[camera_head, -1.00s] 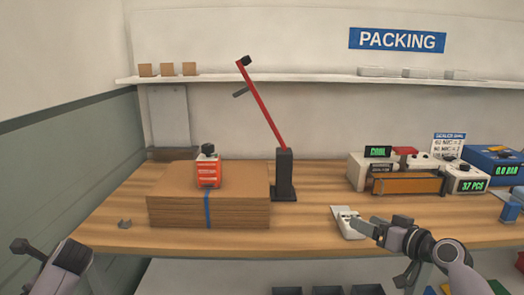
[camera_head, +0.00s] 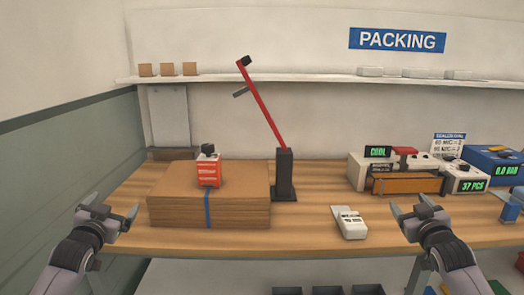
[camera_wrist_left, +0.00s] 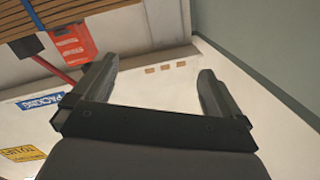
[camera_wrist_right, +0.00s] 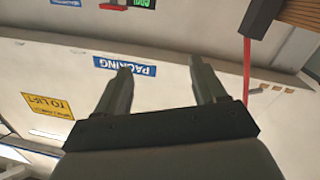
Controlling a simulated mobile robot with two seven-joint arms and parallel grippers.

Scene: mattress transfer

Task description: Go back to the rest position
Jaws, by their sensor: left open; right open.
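My left gripper (camera_head: 112,208) is open and empty, raised at the left front of the workbench, left of the cardboard stack. Its two spread fingers show in the left wrist view (camera_wrist_left: 158,70), with only wall and shelf between and beyond them. My right gripper (camera_head: 408,204) is open and empty over the bench's front right, to the right of a white handheld device (camera_head: 349,222) and apart from it. Its spread fingers show in the right wrist view (camera_wrist_right: 160,66) against the wall.
A stack of cardboard (camera_head: 170,208) with a blue strap lies on the wooden bench (camera_head: 300,232), a red box (camera_head: 208,175) on top. A black post with a raised red lever (camera_head: 262,105) stands beside it. A sealer (camera_head: 405,186) and displays stand at the right.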

